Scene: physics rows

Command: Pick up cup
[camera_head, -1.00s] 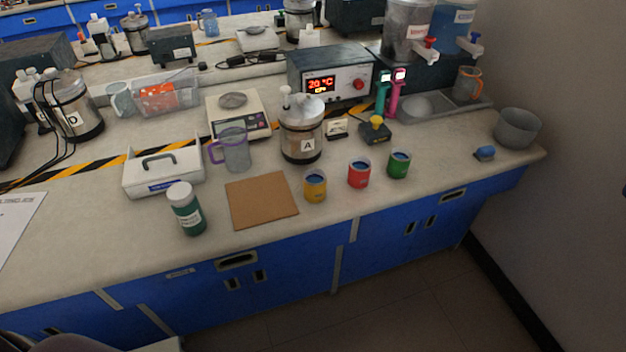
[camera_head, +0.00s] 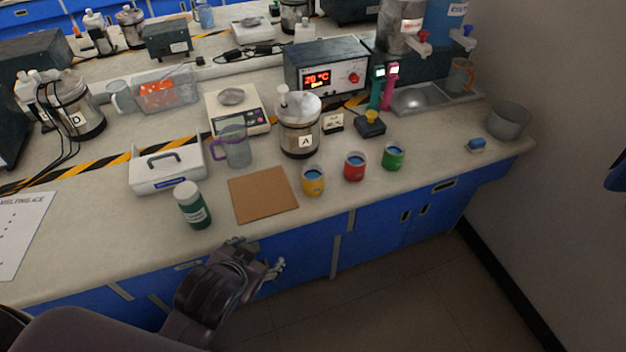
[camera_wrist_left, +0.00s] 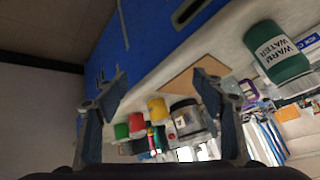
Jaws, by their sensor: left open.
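Three small cups stand upright near the front edge of the bench: a yellow cup (camera_head: 313,183), a red cup (camera_head: 354,168) and a green cup (camera_head: 393,157), each with blue inside. A clear mug with a purple handle (camera_head: 237,149) stands farther back. My left gripper (camera_head: 262,256) is open and empty in front of the bench edge, apart from the cups. In the left wrist view, the yellow cup (camera_wrist_left: 158,110), red cup (camera_wrist_left: 136,124) and green cup (camera_wrist_left: 121,131) show beyond the open fingers. My right gripper does not show.
A cork-coloured board (camera_head: 262,195) lies left of the yellow cup. Jar A (camera_head: 299,128) stands behind the cups. A grey bowl (camera_head: 508,121) is near the right end.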

